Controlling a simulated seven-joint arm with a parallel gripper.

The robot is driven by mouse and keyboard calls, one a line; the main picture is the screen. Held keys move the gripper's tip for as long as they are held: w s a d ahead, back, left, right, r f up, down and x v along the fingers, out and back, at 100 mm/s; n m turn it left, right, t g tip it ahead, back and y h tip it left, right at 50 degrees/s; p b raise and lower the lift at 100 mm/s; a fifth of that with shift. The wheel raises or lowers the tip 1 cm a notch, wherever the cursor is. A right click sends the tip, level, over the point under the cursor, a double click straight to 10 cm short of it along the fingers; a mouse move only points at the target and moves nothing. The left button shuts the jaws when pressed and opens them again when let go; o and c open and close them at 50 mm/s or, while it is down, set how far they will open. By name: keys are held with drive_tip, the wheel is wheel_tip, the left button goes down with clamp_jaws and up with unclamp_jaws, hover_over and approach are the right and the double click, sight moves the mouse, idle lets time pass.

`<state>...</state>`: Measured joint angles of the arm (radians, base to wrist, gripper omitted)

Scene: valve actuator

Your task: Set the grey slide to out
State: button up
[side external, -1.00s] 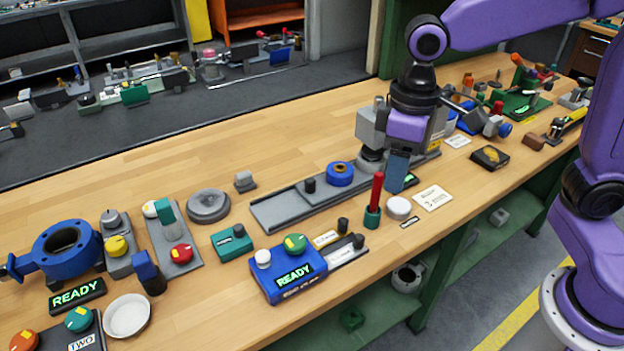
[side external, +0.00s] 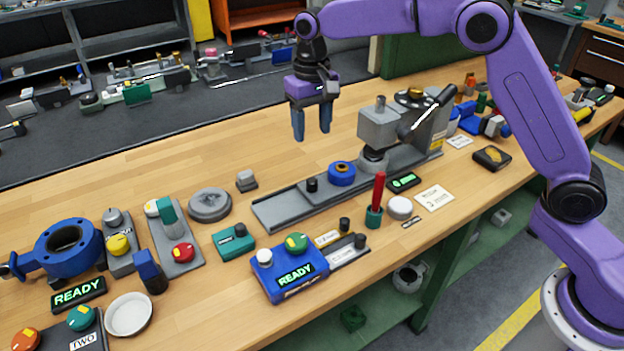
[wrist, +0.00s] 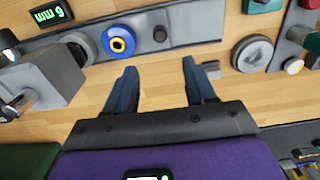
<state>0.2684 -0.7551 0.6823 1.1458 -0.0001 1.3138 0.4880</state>
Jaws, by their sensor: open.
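A blue box (side external: 289,274) with a lit READY display stands near the front edge of the bench in the side view. How far the grey slide is drawn out is hard to tell. My gripper (side external: 312,134) hangs open and empty above the back of the bench, well apart from the box. In the wrist view my gripper (wrist: 157,75) shows spread fingers over bare wood; the blue box is not visible there.
A grey rail (side external: 280,211) with a blue ring (side external: 342,173) and a black knob lies between my gripper and the box. A red-handled tool (side external: 378,190) stands upright right of the box. A teal block (side external: 234,241) is to its left. Bare wood surrounds my gripper.

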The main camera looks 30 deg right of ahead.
sight(312, 180)
wheel_tip(312, 180, down, 15)
drive_tip(key=shift+r, duration=0.1)
idle(0.3)
drive_tip(key=shift+c, duration=0.4)
clamp_jaws()
